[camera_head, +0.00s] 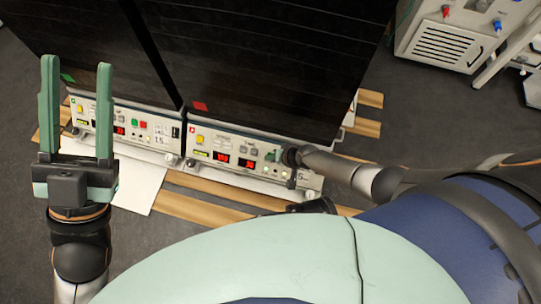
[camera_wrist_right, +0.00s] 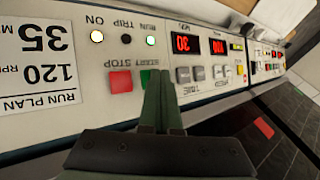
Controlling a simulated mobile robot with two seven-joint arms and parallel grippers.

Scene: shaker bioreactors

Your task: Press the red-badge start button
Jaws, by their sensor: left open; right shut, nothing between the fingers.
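The red-badge shaker's control panel (camera_head: 235,150) is on the right of two in the head view. Its red badge (camera_head: 200,106) is on the dark lid, and shows in the right wrist view too (camera_wrist_right: 264,127). In the wrist view the panel is upside down, with a red stop button (camera_wrist_right: 120,81) and a sliver of the green start button (camera_wrist_right: 145,78). My right gripper (camera_wrist_right: 160,76) is shut and empty, its fingertips over or beside the start button, mostly hiding it. Contact cannot be told. My left gripper (camera_head: 77,75) is open and empty, raised at the left.
The green-badge shaker's panel (camera_head: 125,122) stands to the left, with its own buttons. A white sheet (camera_head: 138,187) lies in front of it on wooden slats (camera_head: 210,207). A run plan label (camera_wrist_right: 40,55) is on the panel. Grey equipment (camera_head: 450,40) stands at the top right.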

